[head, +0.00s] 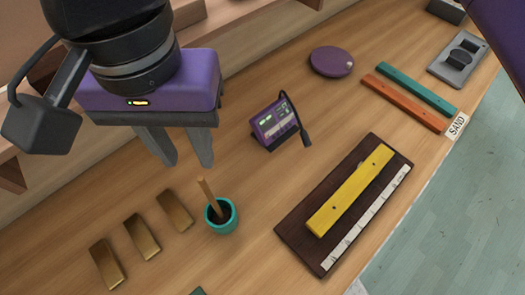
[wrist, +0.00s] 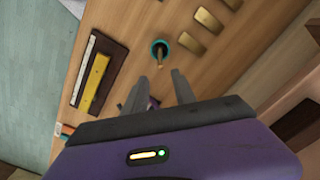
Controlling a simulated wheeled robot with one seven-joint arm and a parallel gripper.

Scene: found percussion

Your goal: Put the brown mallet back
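A tan wooden stick (head: 207,193) stands tilted in a small teal cup (head: 233,222) on the wooden bench. Its lower end is hidden in the cup, so I cannot tell whether it is the brown mallet; no other mallet is clearly in view. The wrist view also shows the stick (wrist: 161,60) and the teal cup (wrist: 153,44). My gripper (head: 189,164) is above the bench, up and left of the cup in the head view. Its fingers are apart with nothing between them, and they also show in the wrist view (wrist: 159,76).
Several brass bars (head: 142,237) lie left of the cup. A purple device (head: 276,124) stands behind it. A dark board (head: 290,229) with a yellow bar (head: 350,190) lies to the right. Farther off are a purple disc (head: 331,61), orange (head: 403,104) and teal bars (head: 416,89).

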